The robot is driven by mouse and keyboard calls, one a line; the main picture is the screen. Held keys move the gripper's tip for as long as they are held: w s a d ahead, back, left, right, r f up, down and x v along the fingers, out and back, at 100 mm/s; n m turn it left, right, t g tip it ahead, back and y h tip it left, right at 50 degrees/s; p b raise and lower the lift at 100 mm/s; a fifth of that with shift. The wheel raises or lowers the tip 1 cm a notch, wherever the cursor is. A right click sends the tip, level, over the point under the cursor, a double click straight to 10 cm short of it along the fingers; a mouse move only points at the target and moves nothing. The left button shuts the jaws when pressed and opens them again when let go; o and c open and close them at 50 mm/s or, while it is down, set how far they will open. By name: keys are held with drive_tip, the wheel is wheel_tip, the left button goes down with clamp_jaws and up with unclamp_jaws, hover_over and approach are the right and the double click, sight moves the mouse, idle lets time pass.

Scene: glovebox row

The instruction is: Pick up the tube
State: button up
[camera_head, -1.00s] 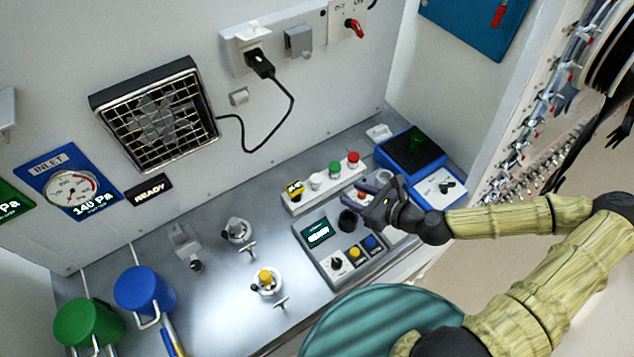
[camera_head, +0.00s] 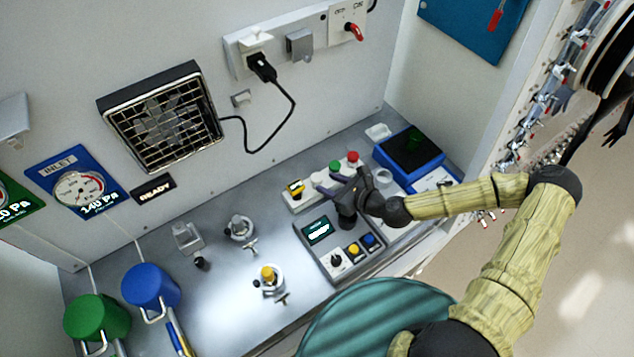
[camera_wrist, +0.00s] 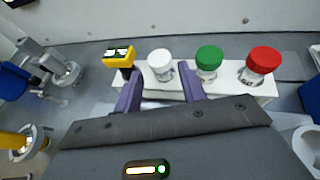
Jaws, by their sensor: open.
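My gripper (camera_head: 327,188) is open and empty over the front of the rack. In the wrist view its purple fingers (camera_wrist: 162,88) point at the rack, with the white cap beyond the gap between them. In the head view the gripper hides part of the rack. I cannot tell which tube is meant.
A control box (camera_head: 318,230) with screen, knob and buttons is just in front of the rack. A blue device (camera_head: 411,155) stands right of it. Valve fittings (camera_head: 268,277) and blue (camera_head: 150,287) and green (camera_head: 97,317) containers are to the left.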

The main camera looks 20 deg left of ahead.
sight(320, 179)
drive_tip(key=p+x, duration=0.1)
drive_tip(key=x, duration=0.3)
drive_tip(key=shift+w+a+p, duration=0.1)
drive_tip(key=shift+a+p, duration=0.2)
drive_tip(key=shift+a, duration=0.05)
drive_tip(key=shift+w+a+f, duration=0.15)
drive_tip(key=shift+a+f, duration=0.15)
drive_tip(key=shift+a, duration=0.05)
drive_tip(key=shift+c, duration=0.4)
drive_tip(key=c, duration=0.6)
